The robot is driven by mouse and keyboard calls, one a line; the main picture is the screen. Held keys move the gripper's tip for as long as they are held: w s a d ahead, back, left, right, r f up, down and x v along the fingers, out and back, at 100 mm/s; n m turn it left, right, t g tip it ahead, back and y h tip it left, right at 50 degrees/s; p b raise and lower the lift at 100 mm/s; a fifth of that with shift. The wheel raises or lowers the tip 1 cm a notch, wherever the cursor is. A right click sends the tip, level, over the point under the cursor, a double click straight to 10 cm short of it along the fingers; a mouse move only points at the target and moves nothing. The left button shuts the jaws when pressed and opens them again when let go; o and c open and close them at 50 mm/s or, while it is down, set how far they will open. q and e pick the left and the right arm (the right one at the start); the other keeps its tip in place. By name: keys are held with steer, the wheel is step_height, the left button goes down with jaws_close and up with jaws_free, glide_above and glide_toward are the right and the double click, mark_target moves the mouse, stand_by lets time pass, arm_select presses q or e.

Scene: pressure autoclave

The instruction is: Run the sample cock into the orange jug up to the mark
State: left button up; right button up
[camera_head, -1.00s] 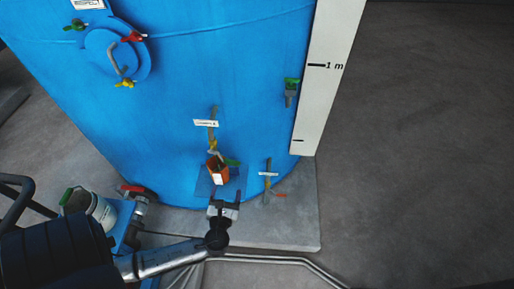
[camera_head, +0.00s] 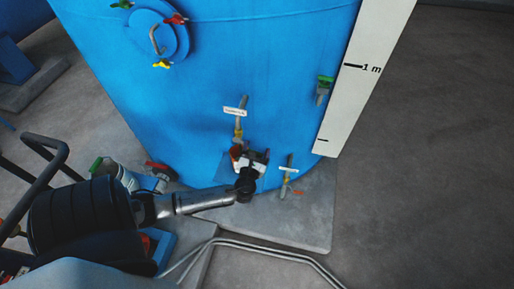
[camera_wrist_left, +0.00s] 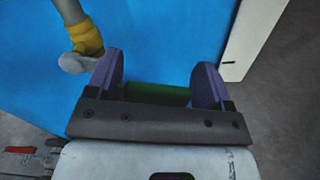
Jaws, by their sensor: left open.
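The sample cock (camera_head: 239,131) hangs on the front of the blue tank, below its white label, with a yellow collar. The orange jug (camera_head: 235,152) is below it, mostly hidden behind my left gripper (camera_head: 252,154). In the left wrist view the purple fingers of my left gripper (camera_wrist_left: 158,83) are open, with a green bar (camera_wrist_left: 158,93), which looks like the cock's lever, between them. The cock's yellow collar (camera_wrist_left: 87,38) and pale outlet show to the left of the fingers. The jug's mark and liquid level cannot be seen. My right gripper is not in view.
A second small cock (camera_head: 287,176) with a red lever is close to the right of my left gripper. A green-handled valve (camera_head: 324,88) is higher, beside the white scale board (camera_head: 366,70). Pipes (camera_head: 270,245) run along the floor. The floor at right is clear.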

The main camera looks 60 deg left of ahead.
arm_select(q)
steer(key=shift+w+a, duration=0.3)
steer(key=shift+a, duration=0.05)
